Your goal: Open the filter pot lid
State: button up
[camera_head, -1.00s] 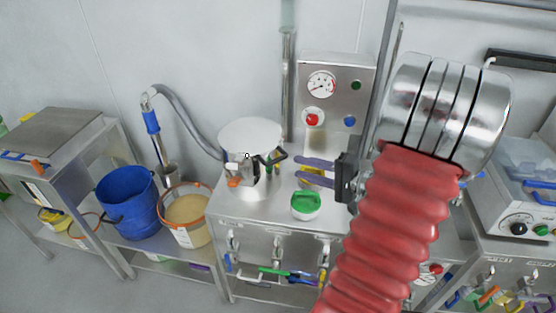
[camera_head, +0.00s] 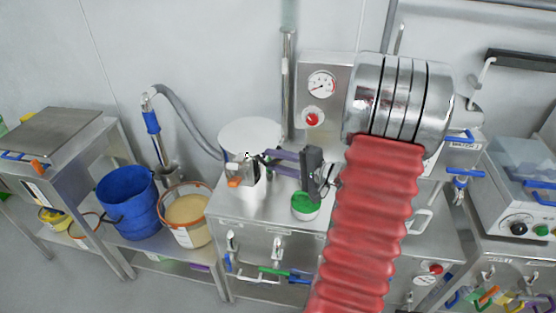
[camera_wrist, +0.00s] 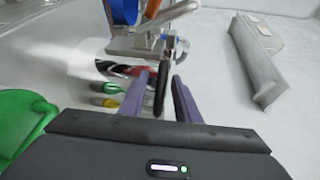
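The filter pot (camera_head: 250,138) is a pale round drum with a flat lid on the steel cabinet, left of centre in the head view. A metal clamp (camera_head: 243,172) with an orange tip sits at its front. A black handle (camera_wrist: 161,90) sticks out from the clamp assembly. My gripper (camera_head: 267,160) has purple fingers and points left at the pot's front right. In the wrist view my gripper (camera_wrist: 158,85) is open, with the black handle between its fingers. Whether a finger touches the handle is unclear. The fingers hide most of the handle in the head view.
A gauge panel (camera_head: 322,85) rises behind. A grey hose (camera_head: 186,118) runs to the pot's left. Blue (camera_head: 128,200) and cream (camera_head: 187,212) buckets stand on a lower shelf.

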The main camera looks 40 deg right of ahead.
jog(key=shift+c, duration=0.2)
grip_shut()
dwell(0.3)
jog(key=shift+d, duration=0.35)
jog(key=shift+a, duration=0.3)
